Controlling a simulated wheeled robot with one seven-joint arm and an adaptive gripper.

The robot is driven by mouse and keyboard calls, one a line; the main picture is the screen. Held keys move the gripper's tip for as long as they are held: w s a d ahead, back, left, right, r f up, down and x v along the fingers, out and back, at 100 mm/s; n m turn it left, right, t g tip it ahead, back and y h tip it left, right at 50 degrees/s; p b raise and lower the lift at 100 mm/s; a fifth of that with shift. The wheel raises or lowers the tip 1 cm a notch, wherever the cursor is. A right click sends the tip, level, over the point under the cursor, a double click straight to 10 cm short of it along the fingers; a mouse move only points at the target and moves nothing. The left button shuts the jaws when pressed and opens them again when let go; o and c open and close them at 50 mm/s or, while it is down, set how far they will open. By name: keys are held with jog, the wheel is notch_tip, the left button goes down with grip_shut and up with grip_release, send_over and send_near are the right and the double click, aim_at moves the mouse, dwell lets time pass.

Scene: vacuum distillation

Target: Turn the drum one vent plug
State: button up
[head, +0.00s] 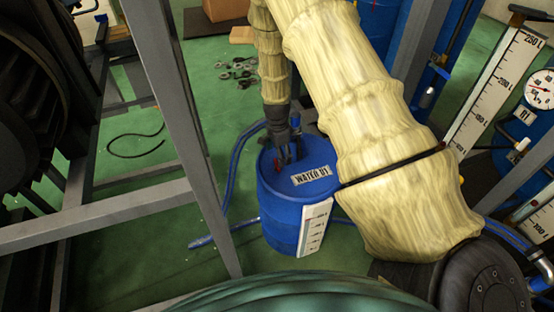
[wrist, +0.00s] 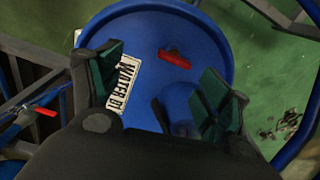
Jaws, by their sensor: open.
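The blue drum (head: 272,205) labelled "WATER 01" stands on the green floor. Its lid (wrist: 150,25) fills the middle of the wrist view. A small red handle (wrist: 175,58), which looks like the vent plug, lies on the lid; a bit of red also shows beside my fingers in the head view (head: 278,166). My gripper (wrist: 160,87) is open over the lid, with green-padded fingers spread apart and nothing between them. The red handle is ahead of the fingertips in the wrist view. In the head view my gripper (head: 286,152) points down at the lid; contact cannot be told.
A blue fitting (wrist: 182,118) rises from the lid near my right finger. A grey steel frame (head: 178,115) stands left of the drum. A white level scale (head: 314,228) is on the drum's front. A blue hose (head: 232,175) runs beside it. Loose dark parts (head: 236,70) lie on the floor behind.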

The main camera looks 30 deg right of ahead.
jog(key=shift+m, duration=0.6)
jog(key=shift+w+d+f+p, duration=0.15)
jog(key=shift+w+f+p, duration=0.3)
jog(key=shift+f, duration=0.95)
jog(key=shift+w+d+f+p, duration=0.2)
jog(key=shift+w+f+p, duration=0.2)
jog(key=shift+f, duration=0.95)
jog(key=shift+w+d+f+p, duration=0.15)
jog(key=shift+w+f+p, duration=0.3)
jog(key=shift+f, duration=0.95)
jog(key=c, duration=1)
